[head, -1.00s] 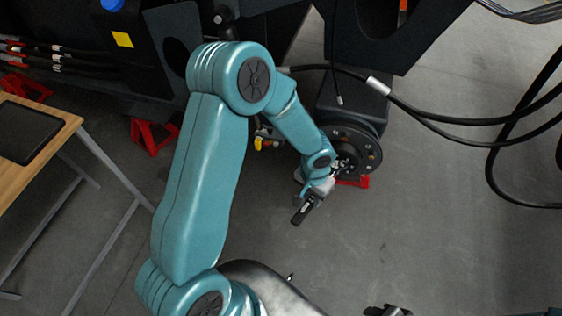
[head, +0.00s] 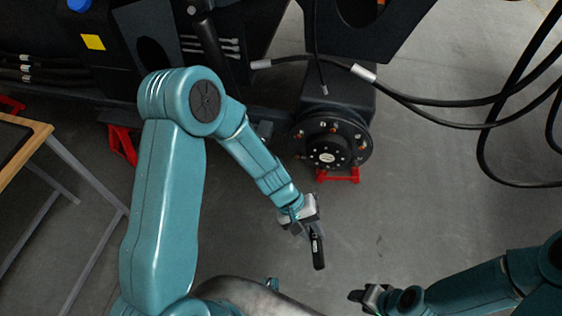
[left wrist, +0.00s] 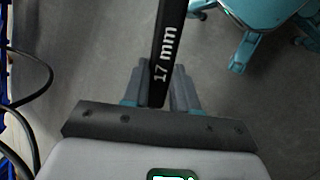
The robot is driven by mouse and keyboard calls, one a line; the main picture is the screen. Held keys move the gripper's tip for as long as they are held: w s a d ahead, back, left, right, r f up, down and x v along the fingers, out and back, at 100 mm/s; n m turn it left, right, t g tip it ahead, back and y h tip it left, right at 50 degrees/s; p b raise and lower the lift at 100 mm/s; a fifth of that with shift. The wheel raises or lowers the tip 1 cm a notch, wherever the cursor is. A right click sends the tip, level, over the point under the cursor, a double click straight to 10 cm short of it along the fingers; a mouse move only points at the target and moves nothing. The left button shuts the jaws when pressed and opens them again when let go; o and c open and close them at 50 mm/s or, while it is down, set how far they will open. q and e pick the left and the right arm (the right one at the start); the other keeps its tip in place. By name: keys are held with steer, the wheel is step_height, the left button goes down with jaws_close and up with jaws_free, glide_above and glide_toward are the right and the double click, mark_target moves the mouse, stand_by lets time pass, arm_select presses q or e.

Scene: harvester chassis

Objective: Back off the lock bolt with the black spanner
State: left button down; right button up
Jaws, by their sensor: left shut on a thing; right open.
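My left gripper (head: 309,226) is shut on the black spanner (head: 318,251), in the open below the wheel hub. The spanner hangs clear of the hub, its free end pointing down in the head view. In the left wrist view the spanner (left wrist: 165,50) runs up from between the fingers (left wrist: 160,95) and reads "17 mm". The round dark hub (head: 330,143) has several studs around its face; I cannot tell which one is the lock bolt. My right gripper (head: 362,297) is open and low in the head view, right of the spanner.
A red stand (head: 338,174) is under the hub. Black hoses (head: 440,105) hang across the upper right. A wooden-topped table (head: 22,140) stands at the left. The grey floor (head: 420,210) between hub and right arm is clear.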

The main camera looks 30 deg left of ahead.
arm_select(q)
steer(key=w+f+n+t+h+b, duration=0.2)
steer(key=w+n+t+h+b, duration=0.45)
steer(key=w, duration=0.95)
steer(key=w+a+f+n+t+y, duration=0.2)
steer(key=a+f+n+t+y, duration=0.1)
steer(key=a+n+t+y, duration=0.1)
steer(key=w+a+f+n+t+y+b, duration=0.1)
steer(key=w+a+f+n+t+y, duration=0.2)
steer(key=a, duration=0.6)
steer(key=w+a+f+n+t+y+b, duration=0.1)
steer(key=w+a+f+n+t+y, duration=0.2)
steer(key=a+n+t+y, duration=0.3)
steer(key=a+n+y, duration=0.1)
steer(key=n+y, duration=0.1)
steer(key=shift+a+f+y, duration=0.25)
steer(key=shift+f+y, duration=0.05)
steer(key=shift+y, duration=0.05)
steer(key=shift+t, duration=0.25)
steer(key=shift+w+a+b, duration=0.2)
steer(key=shift+w+b, duration=0.3)
steer(key=shift+w, duration=0.3)
steer(key=shift+w+a+b, duration=0.15)
steer(key=shift+w+b, duration=0.35)
steer(key=shift+w, duration=0.25)
steer(key=shift+w+a+b, duration=0.2)
steer(key=shift+w+b, duration=0.3)
steer(key=shift+w, duration=0.3)
